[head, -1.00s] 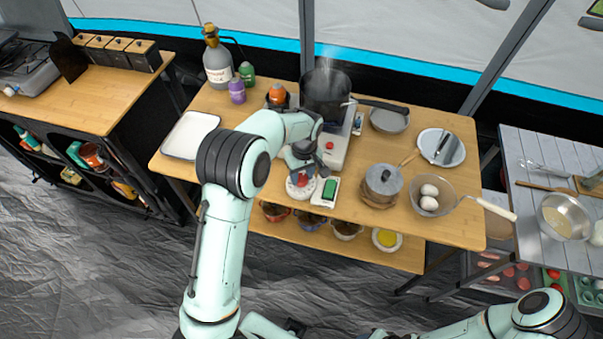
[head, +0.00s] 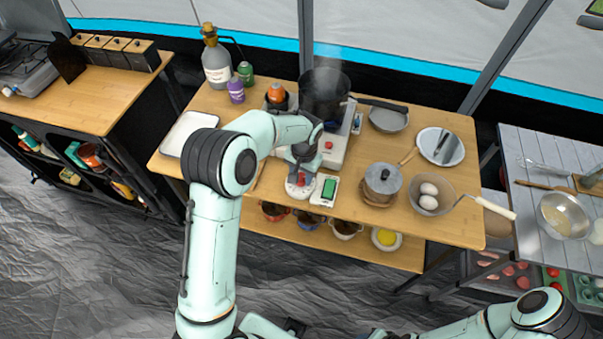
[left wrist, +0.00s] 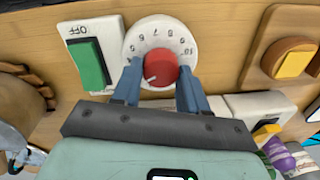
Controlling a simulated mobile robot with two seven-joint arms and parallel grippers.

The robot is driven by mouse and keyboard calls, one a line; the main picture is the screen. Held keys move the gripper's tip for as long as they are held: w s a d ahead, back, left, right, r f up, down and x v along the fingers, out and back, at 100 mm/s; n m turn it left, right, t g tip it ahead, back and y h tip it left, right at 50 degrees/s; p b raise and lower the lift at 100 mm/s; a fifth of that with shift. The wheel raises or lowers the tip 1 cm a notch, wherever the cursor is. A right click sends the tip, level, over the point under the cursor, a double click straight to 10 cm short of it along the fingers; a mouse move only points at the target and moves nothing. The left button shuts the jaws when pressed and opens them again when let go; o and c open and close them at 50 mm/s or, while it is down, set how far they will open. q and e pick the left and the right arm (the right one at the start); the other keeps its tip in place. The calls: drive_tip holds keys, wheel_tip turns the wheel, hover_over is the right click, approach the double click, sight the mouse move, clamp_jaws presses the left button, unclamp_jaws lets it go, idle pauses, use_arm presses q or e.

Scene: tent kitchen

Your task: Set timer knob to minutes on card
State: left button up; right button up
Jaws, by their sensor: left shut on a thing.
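The timer has a round white dial (left wrist: 184,40) with numbers round its rim and a red knob (left wrist: 161,69) in its middle. In the head view the timer (head: 293,190) sits at the table's front edge. A pale mark on the knob points to the lower left in the left wrist view; the number there is hidden. My left gripper (left wrist: 160,76) is shut on the red knob, one blue finger on each side. A small card-like thing (head: 357,122) stands beside the burner in the head view, too small to read. My right gripper is out of view.
A green switch (left wrist: 90,62) marked OFF sits just left of the dial in the left wrist view. A steaming dark pot (head: 326,92) stands on the burner behind. A lidded pot (head: 383,180) and a bowl (head: 446,194) with eggs are to the right.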

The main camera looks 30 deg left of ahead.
sight(303, 179)
use_arm(q)
drive_tip(key=m, duration=0.6)
idle(0.6)
drive_tip(key=o, duration=1)
drive_tip(key=shift+o, duration=0.2)
wheel_tip(303, 179, up, 13)
drive_tip(key=p, duration=0.1)
drive_tip(key=shift+s+d+r, duration=0.2)
drive_tip(key=shift+s+d, duration=0.05)
drive_tip(key=shift+d, duration=0.15)
